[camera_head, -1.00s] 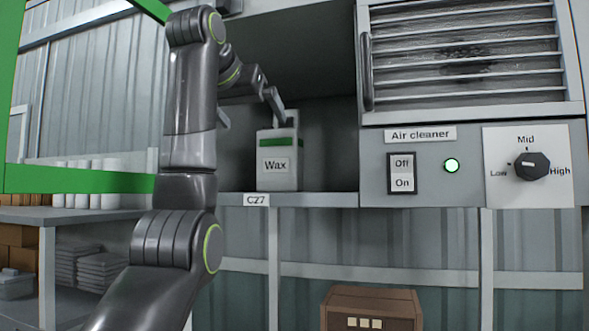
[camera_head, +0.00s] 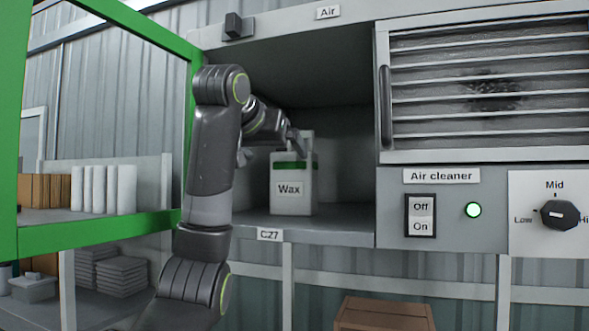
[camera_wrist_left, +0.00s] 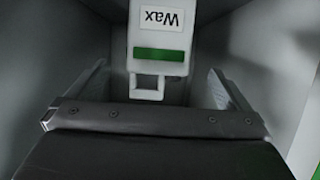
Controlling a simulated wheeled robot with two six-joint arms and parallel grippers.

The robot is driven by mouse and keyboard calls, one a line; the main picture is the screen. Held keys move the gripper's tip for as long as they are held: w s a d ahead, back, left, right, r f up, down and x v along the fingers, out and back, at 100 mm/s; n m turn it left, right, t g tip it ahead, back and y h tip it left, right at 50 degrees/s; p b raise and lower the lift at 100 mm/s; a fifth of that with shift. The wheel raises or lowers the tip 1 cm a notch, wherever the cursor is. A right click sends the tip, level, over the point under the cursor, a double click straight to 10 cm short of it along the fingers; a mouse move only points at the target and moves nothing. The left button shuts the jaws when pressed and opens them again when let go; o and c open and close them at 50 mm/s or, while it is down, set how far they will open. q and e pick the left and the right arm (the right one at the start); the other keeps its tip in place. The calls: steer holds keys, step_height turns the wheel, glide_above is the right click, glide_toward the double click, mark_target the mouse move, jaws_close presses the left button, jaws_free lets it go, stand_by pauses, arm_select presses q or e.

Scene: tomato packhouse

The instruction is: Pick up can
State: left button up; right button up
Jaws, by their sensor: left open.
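The can is a white, box-shaped container with a green band and the label "Wax" (camera_head: 293,195), upright on the shelf of the open grey cabinet. In the left wrist view the can (camera_wrist_left: 160,35) appears upside down, its handle (camera_wrist_left: 147,88) extending toward my gripper. My left gripper (camera_head: 272,149) is at the top of the can, coming from the upper left. In the left wrist view its two fingers (camera_wrist_left: 156,88) are spread, one on each side of the handle, with gaps showing. In the head view the arm partly covers the gripper. My right gripper does not show.
A green-framed door (camera_head: 105,230) stands open at the left. The compartment walls enclose the can, above the shelf edge tagged "CZ7" (camera_head: 268,235). An air cleaner panel (camera_head: 440,205) with switch, lit green lamp and knob is on the right. A brown box (camera_head: 385,312) is below.

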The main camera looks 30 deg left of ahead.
mark_target(289, 171)
arm_select(q)
steer(key=p+x, duration=0.4)
steer(key=x, duration=0.4)
steer(key=shift+w, duration=0.15)
steer(key=shift+w+f+p, duration=0.1)
steer(key=shift+w+p, duration=0.2)
steer(key=shift+p, duration=0.1)
steer(key=shift+w+a+p, duration=0.1)
steer(key=shift+w+p, duration=0.05)
steer(key=shift+p, duration=0.15)
steer(key=p+x, duration=0.3)
steer(key=shift+w+f, duration=0.15)
steer(key=shift+w, duration=0.15)
steer(key=shift+w+a+f+p, duration=0.15)
steer(key=shift+w+f+p, duration=0.2)
steer(key=shift+w, duration=0.1)
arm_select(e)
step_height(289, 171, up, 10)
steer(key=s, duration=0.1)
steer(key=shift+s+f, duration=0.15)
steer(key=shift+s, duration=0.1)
